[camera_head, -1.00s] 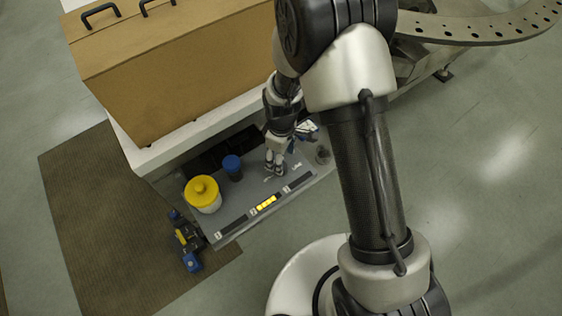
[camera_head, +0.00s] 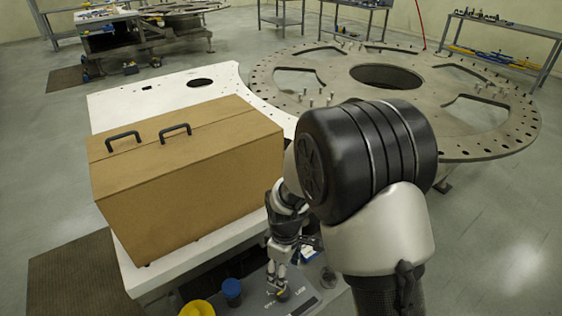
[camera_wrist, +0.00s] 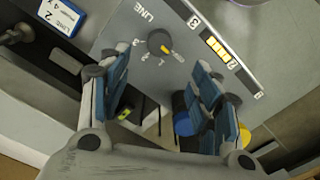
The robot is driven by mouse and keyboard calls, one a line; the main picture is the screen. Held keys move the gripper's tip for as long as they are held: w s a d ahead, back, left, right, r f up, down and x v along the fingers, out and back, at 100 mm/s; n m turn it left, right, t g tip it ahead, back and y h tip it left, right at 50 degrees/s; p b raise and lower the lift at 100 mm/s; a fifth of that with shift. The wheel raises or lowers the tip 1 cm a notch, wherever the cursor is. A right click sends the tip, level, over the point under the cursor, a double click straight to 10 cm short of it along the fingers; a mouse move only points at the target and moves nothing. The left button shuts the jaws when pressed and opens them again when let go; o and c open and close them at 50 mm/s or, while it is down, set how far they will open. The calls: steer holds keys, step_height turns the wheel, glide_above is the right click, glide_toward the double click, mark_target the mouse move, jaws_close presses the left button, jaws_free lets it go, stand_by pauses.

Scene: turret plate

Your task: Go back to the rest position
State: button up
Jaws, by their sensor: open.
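My gripper (camera_head: 277,283) hangs at the front of the white table, above or close to a grey control panel (camera_head: 250,301). In the wrist view my gripper (camera_wrist: 160,75) is open, its blue-padded fingers apart with nothing between them. Beyond the fingertips, the panel (camera_wrist: 190,20) carries a dark round knob (camera_wrist: 159,42) with a yellow pointer and the word LINE. To its right is a lit yellow display (camera_wrist: 217,47) among numbered slots. I cannot tell how far the fingertips are from the panel. My upper arm covers part of the head view.
A large brown box (camera_head: 190,170) with black handles stands on the white table (camera_head: 140,270), left of my arm. A blue-capped container (camera_head: 232,288) and a yellow lid (camera_head: 197,309) are beside the gripper. The big turret plate (camera_head: 480,125) lies behind. Floor at right is clear.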

steer(key=s+d+r+m+t, duration=0.1)
steer(key=s+d+r+m, duration=0.25)
steer(key=r, duration=0.45)
steer(key=s+d+r+m+t, duration=0.1)
steer(key=s+d+r+m, duration=0.2)
steer(key=r, duration=0.4)
steer(key=s+d+r+m+t, duration=0.1)
steer(key=s+d+r+m, duration=0.2)
steer(key=r, duration=0.5)
steer(key=s+d+r+m+t, duration=0.1)
steer(key=s+d+r+m, duration=0.2)
steer(key=s, duration=0.7)
steer(key=shift+s+t, duration=0.15)
steer(key=shift+t, duration=0.25)
